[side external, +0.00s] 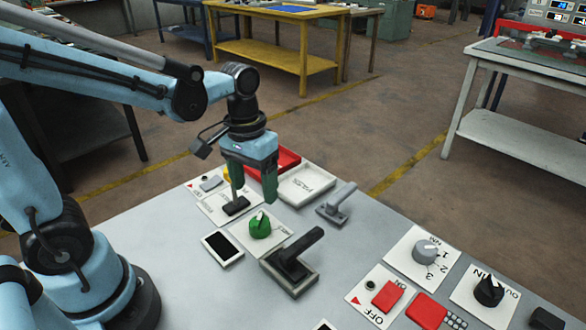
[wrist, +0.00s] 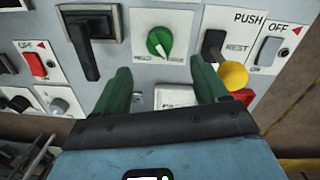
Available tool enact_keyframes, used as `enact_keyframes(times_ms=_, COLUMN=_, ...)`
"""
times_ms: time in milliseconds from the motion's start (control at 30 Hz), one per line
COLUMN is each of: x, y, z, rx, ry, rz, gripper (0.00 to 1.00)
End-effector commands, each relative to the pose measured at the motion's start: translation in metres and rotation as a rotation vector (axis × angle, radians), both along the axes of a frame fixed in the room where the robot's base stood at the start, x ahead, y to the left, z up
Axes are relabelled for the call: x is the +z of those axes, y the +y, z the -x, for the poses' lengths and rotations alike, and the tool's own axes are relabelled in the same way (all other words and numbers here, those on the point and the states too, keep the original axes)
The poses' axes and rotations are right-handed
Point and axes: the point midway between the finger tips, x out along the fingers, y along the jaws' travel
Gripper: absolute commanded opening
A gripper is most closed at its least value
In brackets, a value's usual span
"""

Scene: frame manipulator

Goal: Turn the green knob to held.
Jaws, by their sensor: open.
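The green knob (side external: 260,225) is a round dial with a white pointer mark, set on a white plate on the grey panel. In the wrist view the green knob (wrist: 159,41) lies just beyond the gap between my fingertips. Small lettering sits at its plate's two lower corners; the left word looks like HELD, the right is too small to read surely. The white mark slants toward the plate's lettered edge. My gripper (side external: 253,196) is above the panel, fingers pointing down, a little behind the knob. In the wrist view my gripper (wrist: 160,70) is open and empty, not touching the knob.
A black lever handle (side external: 300,247) stands close to the knob. A grey handle (side external: 338,200) and a white tray (side external: 306,184) are behind it. A yellow ball-ended lever (wrist: 233,75) is near my right finger. More dials and switches fill the panel's right side.

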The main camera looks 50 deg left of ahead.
Motion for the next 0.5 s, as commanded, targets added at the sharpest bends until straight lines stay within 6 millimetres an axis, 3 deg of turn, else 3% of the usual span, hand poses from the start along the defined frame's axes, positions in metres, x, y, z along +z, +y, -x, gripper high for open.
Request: enact_keyframes(times_ms=500, x=-0.064, y=-0.003, z=-0.001, rx=-0.001, ry=-0.002, rz=-0.001, gripper=0.73)
